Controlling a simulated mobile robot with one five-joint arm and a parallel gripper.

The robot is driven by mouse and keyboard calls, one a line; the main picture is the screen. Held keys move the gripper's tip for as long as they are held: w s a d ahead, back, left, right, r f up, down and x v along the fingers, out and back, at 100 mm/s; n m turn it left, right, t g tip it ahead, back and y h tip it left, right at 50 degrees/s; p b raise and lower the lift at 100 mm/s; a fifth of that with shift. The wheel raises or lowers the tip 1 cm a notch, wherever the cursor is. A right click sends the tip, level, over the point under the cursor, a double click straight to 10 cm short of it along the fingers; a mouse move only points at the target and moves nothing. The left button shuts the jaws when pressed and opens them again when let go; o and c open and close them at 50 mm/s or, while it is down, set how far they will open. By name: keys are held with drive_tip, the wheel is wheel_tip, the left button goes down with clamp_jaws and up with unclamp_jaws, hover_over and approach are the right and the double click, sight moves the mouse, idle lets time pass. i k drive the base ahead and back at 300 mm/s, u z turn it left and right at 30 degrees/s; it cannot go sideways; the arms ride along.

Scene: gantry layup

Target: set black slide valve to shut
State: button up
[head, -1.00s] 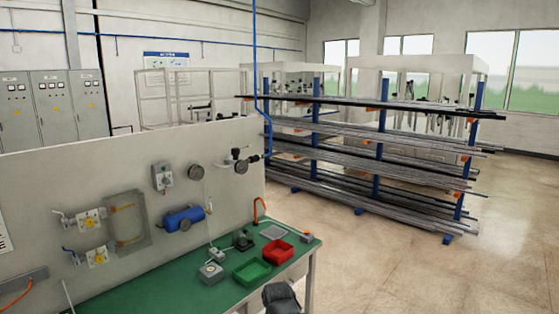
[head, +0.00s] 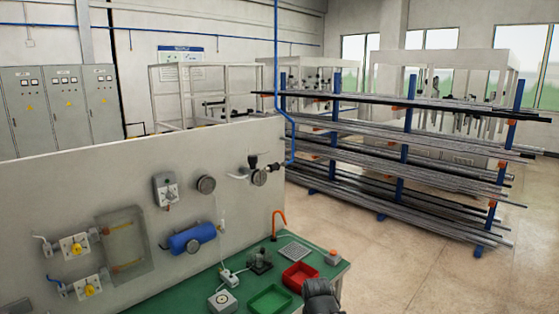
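A dark, rounded end of my arm, apparently my gripper (head: 320,298), shows at the bottom edge in front of the green bench. It is well below and right of the black fitting and apart from it. Its fingers cannot be made out.
The panel (head: 60,190) also carries a blue cylinder (head: 192,239), yellow-knobbed valves (head: 75,247) and a clear box. The green bench (head: 190,296) holds red (head: 300,275) and green (head: 269,300) trays and an orange hook (head: 279,222). A pipe rack (head: 405,160) stands behind; the floor (head: 430,270) at right is clear.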

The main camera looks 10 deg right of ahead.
sight(276, 167)
drive_tip(key=i, duration=1)
drive_tip(key=u, duration=0.1)
